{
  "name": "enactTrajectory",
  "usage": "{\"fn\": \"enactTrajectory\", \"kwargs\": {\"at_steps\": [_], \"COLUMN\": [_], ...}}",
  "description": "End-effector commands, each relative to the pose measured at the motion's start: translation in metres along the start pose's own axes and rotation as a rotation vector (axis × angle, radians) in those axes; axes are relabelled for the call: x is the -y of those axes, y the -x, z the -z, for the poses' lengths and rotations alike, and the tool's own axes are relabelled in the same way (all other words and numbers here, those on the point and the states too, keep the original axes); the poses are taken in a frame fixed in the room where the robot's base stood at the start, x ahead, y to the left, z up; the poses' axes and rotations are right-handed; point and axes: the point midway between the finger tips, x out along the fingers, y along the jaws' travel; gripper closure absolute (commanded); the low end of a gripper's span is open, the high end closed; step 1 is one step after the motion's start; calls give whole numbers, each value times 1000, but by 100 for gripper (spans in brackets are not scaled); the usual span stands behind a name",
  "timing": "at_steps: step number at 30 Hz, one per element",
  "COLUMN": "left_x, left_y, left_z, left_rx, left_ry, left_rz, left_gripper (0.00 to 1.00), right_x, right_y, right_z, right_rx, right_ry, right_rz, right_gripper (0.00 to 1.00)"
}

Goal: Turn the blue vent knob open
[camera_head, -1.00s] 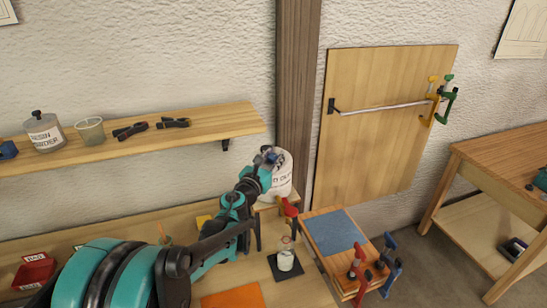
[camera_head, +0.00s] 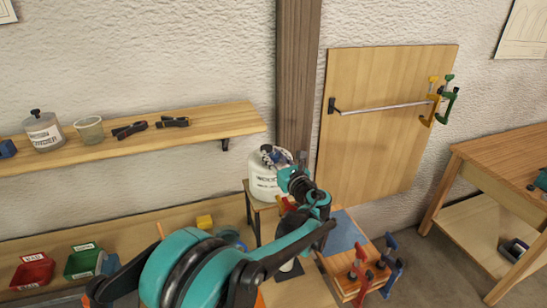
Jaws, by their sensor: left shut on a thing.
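A white drum with dark lettering (camera_head: 263,186) stands upright on a small wooden stand behind the bench. My left gripper (camera_head: 271,156) is at the top of the drum, with its arm reaching up from below right of it. It is shut on the blue vent knob, which it mostly hides at this size. How far the knob is turned cannot be made out. My right gripper is not in view.
A wall shelf (camera_head: 215,123) with a tin, a cup and black clamps is at left. Red (camera_head: 33,271) and green bins (camera_head: 82,262) sit on the bench. A blue-topped stand (camera_head: 345,232) with clamps is at right. My arm partly covers a bottle.

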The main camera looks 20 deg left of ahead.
Motion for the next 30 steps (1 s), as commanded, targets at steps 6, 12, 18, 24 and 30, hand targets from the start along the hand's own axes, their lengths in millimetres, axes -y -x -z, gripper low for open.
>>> {"fn": "enactTrajectory", "kwargs": {"at_steps": [6, 12, 18, 24, 30], "left_x": [3, 2, 1, 1, 0], "left_y": [0, -1, -1, -1, -1], "left_z": [0, 0, -1, -1, -1], "left_rx": [0, 0, 0, 0, 1], "left_ry": [0, 0, 0, 0, 0], "left_rz": [-204, -380, -523, -617, -665], "left_gripper": [99, 99, 99, 99, 99], "right_x": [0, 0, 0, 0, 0], "right_y": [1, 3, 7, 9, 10], "right_z": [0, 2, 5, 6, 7], "right_rx": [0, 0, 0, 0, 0], "right_ry": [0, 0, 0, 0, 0], "right_rz": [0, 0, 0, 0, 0], "right_gripper": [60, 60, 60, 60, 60]}}
